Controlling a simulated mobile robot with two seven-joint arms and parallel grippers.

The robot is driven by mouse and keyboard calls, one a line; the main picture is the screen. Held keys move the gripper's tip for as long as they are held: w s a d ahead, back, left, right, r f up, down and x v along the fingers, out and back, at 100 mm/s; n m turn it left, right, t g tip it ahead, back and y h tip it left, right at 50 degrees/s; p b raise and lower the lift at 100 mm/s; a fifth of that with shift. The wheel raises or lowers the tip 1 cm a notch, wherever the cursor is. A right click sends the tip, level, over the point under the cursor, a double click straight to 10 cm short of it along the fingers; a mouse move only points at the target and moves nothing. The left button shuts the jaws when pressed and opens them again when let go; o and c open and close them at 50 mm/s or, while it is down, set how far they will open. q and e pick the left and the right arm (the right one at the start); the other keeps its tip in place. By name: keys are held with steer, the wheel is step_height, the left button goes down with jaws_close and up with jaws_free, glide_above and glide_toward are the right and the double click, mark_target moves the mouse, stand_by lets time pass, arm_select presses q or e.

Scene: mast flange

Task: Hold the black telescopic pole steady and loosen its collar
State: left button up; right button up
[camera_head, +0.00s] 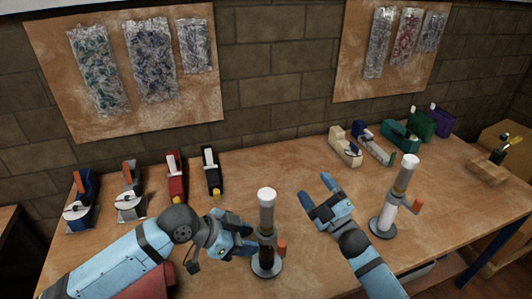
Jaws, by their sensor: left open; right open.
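The black telescopic pole (266,254) stands upright on a round grey base near the front middle of the table. Its upper part is a pale tube with a grey collar below it, and an orange lever (282,247) sticks out on the right. My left gripper (249,239) is open at the pole's left side, at about the height of the lever. I cannot tell whether its fingers touch or straddle the pole. My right gripper (318,193) is open and empty, to the right of the pole and apart from it.
A similar white pole (389,216) with an orange lever stands to the right. Tape dispensers in red (176,177) and other colours line the back of the wooden table (330,262). A wooden holder (489,170) is at far right. A red object (145,284) lies beneath my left arm.

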steer(key=a+r+n+g+y, duration=0.3)
steer(key=r+n+g, duration=0.1)
steer(key=n, duration=0.1)
steer(key=s+a+r+n+g+y, duration=0.1)
steer(key=a+r+n+g+y, duration=0.2)
steer(key=n, duration=0.3)
steer(key=a+r+n+g+y, duration=0.3)
steer(key=a+r+n+g, duration=0.1)
steer(key=a+n+g, duration=0.1)
steer(key=shift+s+a+r+n, duration=0.2)
steer(key=shift+s+r+n, duration=0.15)
steer(key=shift+n, duration=0.15)
steer(key=s+a+r+n+g+h, duration=0.1)
steer(key=s+a+r+n+g, duration=0.25)
steer(key=a+n+g, duration=0.4)
steer(key=n+h, duration=1.9)
steer(key=h, duration=0.3)
glide_above(266, 194)
steer(key=f, duration=0.2)
steer(key=shift+t, duration=0.45)
step_height(266, 194, down, 13)
steer(key=shift+f, duration=0.1)
